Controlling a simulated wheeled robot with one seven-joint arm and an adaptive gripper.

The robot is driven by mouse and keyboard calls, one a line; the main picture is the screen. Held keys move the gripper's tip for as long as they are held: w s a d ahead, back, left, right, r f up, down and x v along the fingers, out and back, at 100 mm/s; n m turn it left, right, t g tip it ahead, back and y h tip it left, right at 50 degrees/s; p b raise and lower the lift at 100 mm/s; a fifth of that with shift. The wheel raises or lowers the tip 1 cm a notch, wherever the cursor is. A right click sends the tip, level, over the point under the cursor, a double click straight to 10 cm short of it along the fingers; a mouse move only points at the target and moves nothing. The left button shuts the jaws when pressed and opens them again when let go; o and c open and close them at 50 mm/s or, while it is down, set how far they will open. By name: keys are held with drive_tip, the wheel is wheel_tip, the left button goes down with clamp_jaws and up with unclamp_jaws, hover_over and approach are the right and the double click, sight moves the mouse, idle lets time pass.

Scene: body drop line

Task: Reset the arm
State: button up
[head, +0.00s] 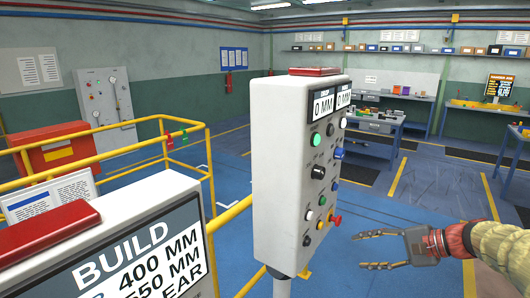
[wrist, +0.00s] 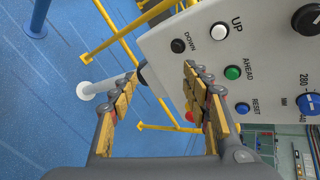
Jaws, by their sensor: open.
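The blue button labelled RESET (wrist: 242,109) sits below the green AHEAD button (wrist: 232,73), just right of my right finger. I cannot tell for sure which blue button it is in the head view. My gripper (head: 361,251) is open and empty, right of the box's lower part. Its fingers also show in the wrist view (wrist: 160,72), one partly overlapping the panel's edge.
A red knob (head: 335,220) juts from the box's lower right side. A white BUILD sign (head: 100,250) stands at front left. Yellow railings (head: 110,154) run behind it. Benches (head: 372,147) stand far back. Blue floor (head: 365,215) is open beyond my gripper.

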drive_tip(key=s+a+f+n+g+h, duration=0.2)
drive_tip(key=s+f+n+h, duration=0.15)
drive_tip(key=s, duration=0.75)
drive_tip(key=s+a+f+n+g+h, duration=0.25)
drive_tip(key=s+n+h, duration=0.2)
drive_tip(key=s, duration=0.65)
drive_tip(key=s+a+r+n+t+h, duration=0.1)
drive_tip(key=s+a+r+n+t, duration=0.2)
drive_tip(key=s+a+n, duration=0.1)
drive_tip(key=shift+s+a, duration=0.7)
drive_tip(key=shift+s, duration=0.55)
